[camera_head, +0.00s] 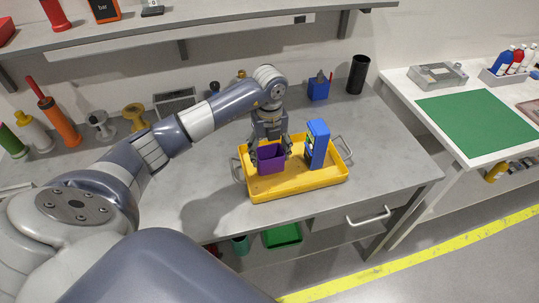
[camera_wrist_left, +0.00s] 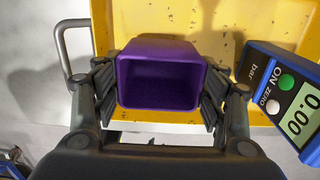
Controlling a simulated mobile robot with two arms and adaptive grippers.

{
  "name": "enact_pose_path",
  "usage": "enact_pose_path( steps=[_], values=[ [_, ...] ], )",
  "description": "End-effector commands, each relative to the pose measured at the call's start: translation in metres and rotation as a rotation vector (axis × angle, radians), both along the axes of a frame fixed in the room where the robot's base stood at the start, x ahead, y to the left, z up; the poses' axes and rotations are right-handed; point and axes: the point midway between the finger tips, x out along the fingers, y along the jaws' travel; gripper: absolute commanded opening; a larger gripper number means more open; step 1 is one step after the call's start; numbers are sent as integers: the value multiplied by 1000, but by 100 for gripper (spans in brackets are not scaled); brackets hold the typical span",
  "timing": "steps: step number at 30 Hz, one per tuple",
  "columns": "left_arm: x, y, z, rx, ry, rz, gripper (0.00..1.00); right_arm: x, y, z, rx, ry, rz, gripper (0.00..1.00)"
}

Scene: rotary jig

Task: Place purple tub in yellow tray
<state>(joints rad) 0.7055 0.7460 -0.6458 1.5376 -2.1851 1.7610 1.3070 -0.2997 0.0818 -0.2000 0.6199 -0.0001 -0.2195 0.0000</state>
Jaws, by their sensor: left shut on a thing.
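The purple tub (camera_head: 271,160) is an open-topped box, held upright between the fingers of my left gripper (camera_head: 269,151). In the left wrist view the fingers press on both sides of the tub (camera_wrist_left: 160,82), and its inside looks empty. The yellow tray (camera_head: 303,187) with wire handles sits on the grey bench. The tub is over the left part of the tray, within its rim as seen from the head; I cannot tell whether it touches the tray floor. My right gripper is not in view.
A blue pressure gauge (camera_head: 318,145) stands in the right part of the tray, close to the tub. A blue box (camera_head: 318,89) and a black cylinder (camera_head: 358,74) stand behind. The bench (camera_head: 399,155) right of the tray is clear. A shelf (camera_head: 210,28) hangs above.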

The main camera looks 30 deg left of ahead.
Motion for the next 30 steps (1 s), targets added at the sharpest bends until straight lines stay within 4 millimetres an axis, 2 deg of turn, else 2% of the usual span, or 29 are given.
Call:
enact_pose_path(
  steps=[1, 5, 15, 16, 18, 30],
  values=[
    [-2, -1, -5, 0, 4, 0, 42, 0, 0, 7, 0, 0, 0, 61],
    [-1, 0, -20, 1, 1, 0, 42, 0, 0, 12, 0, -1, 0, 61],
    [0, 0, -26, 1, -1, 0, 42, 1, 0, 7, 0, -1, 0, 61],
    [0, 0, -25, 0, -1, 0, 71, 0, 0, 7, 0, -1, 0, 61],
    [0, 0, -24, 1, -1, 1, 86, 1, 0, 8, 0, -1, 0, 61],
    [0, 0, -23, 1, -1, 1, 86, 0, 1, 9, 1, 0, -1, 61]
  ],
)
